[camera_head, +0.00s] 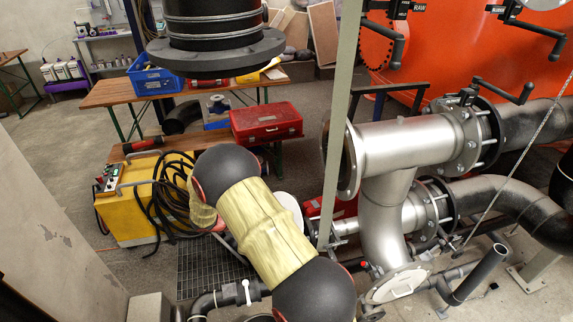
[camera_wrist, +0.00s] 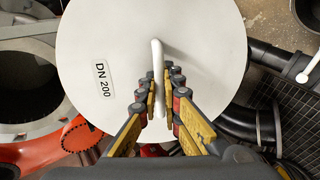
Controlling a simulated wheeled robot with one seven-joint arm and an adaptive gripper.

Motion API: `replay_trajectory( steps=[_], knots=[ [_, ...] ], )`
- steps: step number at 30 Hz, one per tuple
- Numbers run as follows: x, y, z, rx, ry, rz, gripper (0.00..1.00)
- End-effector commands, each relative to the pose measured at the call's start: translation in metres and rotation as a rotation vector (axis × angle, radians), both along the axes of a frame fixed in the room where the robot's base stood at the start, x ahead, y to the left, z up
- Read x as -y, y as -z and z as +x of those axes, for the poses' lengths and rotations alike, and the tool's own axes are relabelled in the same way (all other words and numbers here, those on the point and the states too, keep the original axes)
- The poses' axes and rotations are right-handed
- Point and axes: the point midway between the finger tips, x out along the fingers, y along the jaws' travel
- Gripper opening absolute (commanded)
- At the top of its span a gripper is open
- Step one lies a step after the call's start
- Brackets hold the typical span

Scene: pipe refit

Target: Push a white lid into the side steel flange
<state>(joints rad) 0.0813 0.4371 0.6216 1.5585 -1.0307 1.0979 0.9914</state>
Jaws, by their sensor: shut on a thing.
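A white round lid (camera_wrist: 95,40) labelled "DN 200" fills much of the wrist view. My gripper (camera_wrist: 160,92) is shut on the lid's upright white handle (camera_wrist: 157,58). In the head view only a part of the lid (camera_head: 290,208) shows behind my arm, and my gripper is hidden there. The side steel flange (camera_head: 351,160) is the open left end of the upper steel pipe in the head view. The lid is apart from it, to its lower left, with a grey-green post between them in the picture.
A lower steel flange (camera_head: 398,283) has a white face. A black flanged pipe (camera_head: 215,50) hangs overhead. The thin upright post (camera_head: 341,110) stands left of the steel pipes. A yellow machine (camera_head: 140,205) with black hoses and a red toolbox (camera_head: 266,122) are on the left.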

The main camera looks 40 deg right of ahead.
Motion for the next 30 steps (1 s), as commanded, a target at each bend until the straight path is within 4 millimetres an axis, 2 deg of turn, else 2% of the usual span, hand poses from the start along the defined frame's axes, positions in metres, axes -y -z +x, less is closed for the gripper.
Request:
replay_trajectory(
  steps=[1,3,9,15,18,24,30],
  knots=[
    [0.015,-0.013,0.006,-0.010,0.030,-0.045,0.00],
    [0.034,-0.031,0.011,-0.031,0.068,-0.104,0.00],
    [0.082,-0.089,0.028,-0.092,0.148,-0.250,0.00],
    [0.116,-0.146,0.043,-0.144,0.191,-0.355,0.00],
    [0.126,-0.168,0.048,-0.161,0.198,-0.387,0.00],
    [0.135,-0.191,0.053,-0.178,0.203,-0.420,0.00],
    [0.144,-0.194,0.049,-0.181,0.204,-0.423,0.00]
  ],
)
